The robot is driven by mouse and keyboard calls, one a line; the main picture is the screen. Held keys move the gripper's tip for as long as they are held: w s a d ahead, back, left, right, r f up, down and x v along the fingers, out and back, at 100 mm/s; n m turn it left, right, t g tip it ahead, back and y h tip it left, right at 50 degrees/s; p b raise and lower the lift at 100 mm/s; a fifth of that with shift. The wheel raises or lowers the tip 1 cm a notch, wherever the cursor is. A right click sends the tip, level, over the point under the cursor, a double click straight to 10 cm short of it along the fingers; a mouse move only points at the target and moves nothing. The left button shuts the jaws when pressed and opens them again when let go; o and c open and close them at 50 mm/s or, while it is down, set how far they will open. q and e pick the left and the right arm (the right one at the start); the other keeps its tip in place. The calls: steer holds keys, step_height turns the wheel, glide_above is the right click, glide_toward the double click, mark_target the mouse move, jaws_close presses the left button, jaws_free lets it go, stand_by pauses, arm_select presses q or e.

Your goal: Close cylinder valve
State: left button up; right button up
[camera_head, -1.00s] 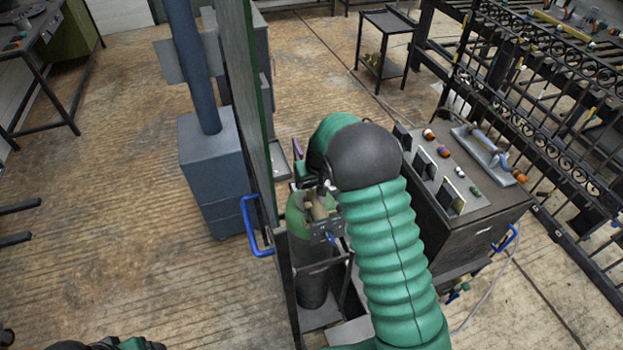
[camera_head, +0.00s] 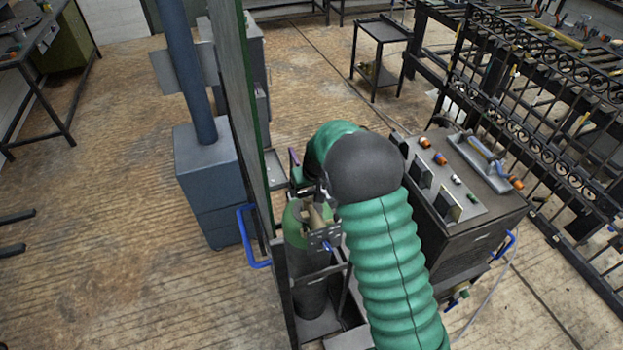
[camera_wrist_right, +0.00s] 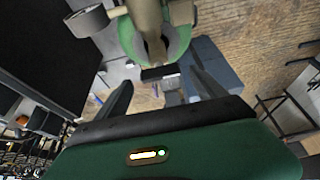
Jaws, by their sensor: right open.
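The gas cylinder (camera_head: 310,295) stands upright in a dark frame, dark below with a green shoulder. Its brass-coloured valve (camera_head: 316,215) is on top, partly hidden by my right arm. In the right wrist view the valve (camera_wrist_right: 150,22) and the cylinder's green top (camera_wrist_right: 127,38) are just beyond the fingers, near the top edge. My right gripper (camera_wrist_right: 158,80) is open, its two dark fingers apart with nothing held between them. In the head view my right gripper (camera_head: 300,182) is beside and above the valve, largely covered by my arm. My left gripper is out of view.
A tall panel with a blue handle (camera_head: 252,237) stands close left of the cylinder. A dark control cabinet (camera_head: 470,225) is to the right, with an iron gate (camera_head: 560,130) beyond it. A grey-blue box with a post (camera_head: 208,170) stands left.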

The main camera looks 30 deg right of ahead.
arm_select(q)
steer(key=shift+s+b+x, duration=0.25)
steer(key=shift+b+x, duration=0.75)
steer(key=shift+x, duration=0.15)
arm_select(e)
steer(key=v, duration=1.5)
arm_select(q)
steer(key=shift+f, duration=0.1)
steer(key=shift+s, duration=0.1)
arm_select(e)
steer(key=shift+s, duration=0.1)
